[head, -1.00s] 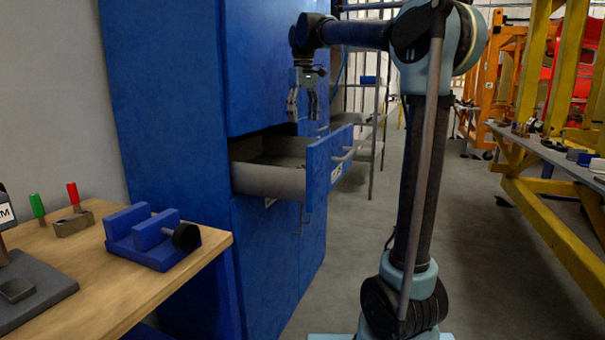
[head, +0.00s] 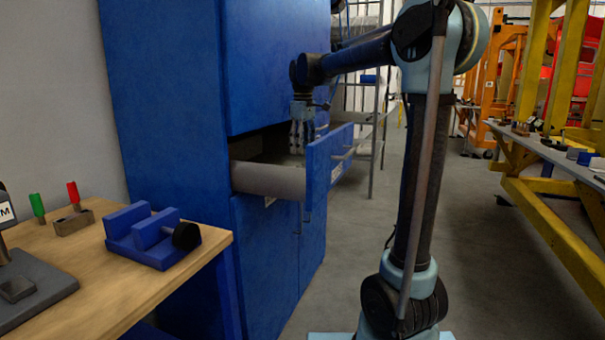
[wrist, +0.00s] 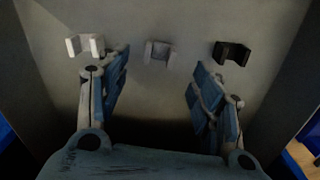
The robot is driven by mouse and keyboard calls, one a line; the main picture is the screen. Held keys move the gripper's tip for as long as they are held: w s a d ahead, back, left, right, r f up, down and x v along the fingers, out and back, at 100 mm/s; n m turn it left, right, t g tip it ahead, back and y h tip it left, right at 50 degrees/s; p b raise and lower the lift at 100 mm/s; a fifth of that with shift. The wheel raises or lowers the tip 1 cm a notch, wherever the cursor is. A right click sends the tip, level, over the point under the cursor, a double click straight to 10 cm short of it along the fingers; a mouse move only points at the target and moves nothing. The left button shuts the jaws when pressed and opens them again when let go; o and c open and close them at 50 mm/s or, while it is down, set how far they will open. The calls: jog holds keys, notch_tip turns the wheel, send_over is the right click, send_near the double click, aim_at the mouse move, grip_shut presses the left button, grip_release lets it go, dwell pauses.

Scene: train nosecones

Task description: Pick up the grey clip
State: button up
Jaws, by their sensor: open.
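In the wrist view three clips lie in a row on the drawer floor. The grey clip (wrist: 158,53) is in the middle, a white clip (wrist: 85,45) is at the left and a black clip (wrist: 231,53) is at the right. My gripper (wrist: 160,85) is open and empty, with the grey clip showing between and beyond its fingers. In the head view my gripper (head: 302,150) points down into the open drawer (head: 268,182) of the blue cabinet. The clips are hidden there by the drawer walls.
The drawer front (head: 330,165) stands out close to my gripper. The blue cabinet (head: 165,150) rises beside it. A wooden table (head: 120,270) with a blue vise (head: 150,237) is at the left. A yellow-framed bench (head: 545,190) is at the right, with clear floor between.

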jog(key=shift+w+a+f, duration=0.1)
jog(key=shift+w+f, duration=0.05)
jog(key=shift+f, duration=3.75)
jog(key=c, duration=0.9)
jog(key=shift+r, duration=0.1)
jog(key=shift+c, duration=0.2)
